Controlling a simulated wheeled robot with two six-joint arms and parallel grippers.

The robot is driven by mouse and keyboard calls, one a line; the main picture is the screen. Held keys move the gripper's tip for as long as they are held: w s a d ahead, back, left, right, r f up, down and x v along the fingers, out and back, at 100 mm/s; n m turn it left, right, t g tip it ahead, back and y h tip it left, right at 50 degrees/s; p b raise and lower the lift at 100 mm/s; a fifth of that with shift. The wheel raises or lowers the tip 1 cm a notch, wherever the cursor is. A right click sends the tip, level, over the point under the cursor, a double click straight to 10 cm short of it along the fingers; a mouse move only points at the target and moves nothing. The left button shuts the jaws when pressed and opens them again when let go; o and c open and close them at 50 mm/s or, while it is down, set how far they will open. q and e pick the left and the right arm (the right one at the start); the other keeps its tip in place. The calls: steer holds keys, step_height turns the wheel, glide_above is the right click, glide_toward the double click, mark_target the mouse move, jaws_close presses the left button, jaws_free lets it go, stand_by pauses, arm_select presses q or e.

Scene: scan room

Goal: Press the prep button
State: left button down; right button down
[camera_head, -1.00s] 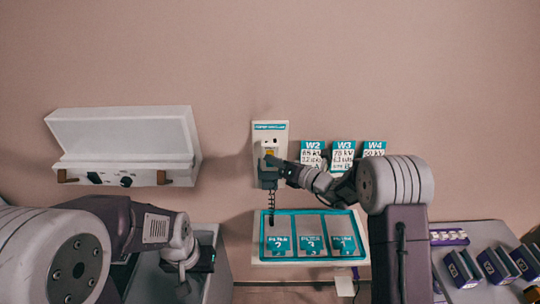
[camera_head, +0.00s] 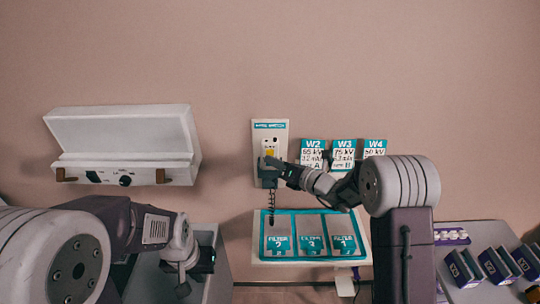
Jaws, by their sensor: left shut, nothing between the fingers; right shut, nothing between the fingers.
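A narrow white wall panel (camera_head: 282,133) with a teal label hangs at the middle of the head view. A yellow patch (camera_head: 269,152) shows on its front, and a dark coiled cord hangs below. I cannot tell whether the yellow patch is the prep button. My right gripper (camera_head: 268,168) is shut and empty in front of the panel's lower part, just below the yellow patch. I cannot tell whether it touches the panel. My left gripper (camera_head: 205,261) is shut and empty at the lower left, over a grey surface and away from the panel.
A white wall box (camera_head: 125,130) hangs at the left. Cards W2 (camera_head: 313,155), W3 (camera_head: 343,155) and W4 (camera_head: 374,148) are on the wall right of the panel. A teal-edged tray (camera_head: 310,264) with filter slots lies below. Blue-and-white boxes (camera_head: 495,266) stand at the right.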

steer(key=shift+s, duration=0.2)
steer(key=shift+s+b, duration=0.85)
steer(key=shift+s, duration=1.6)
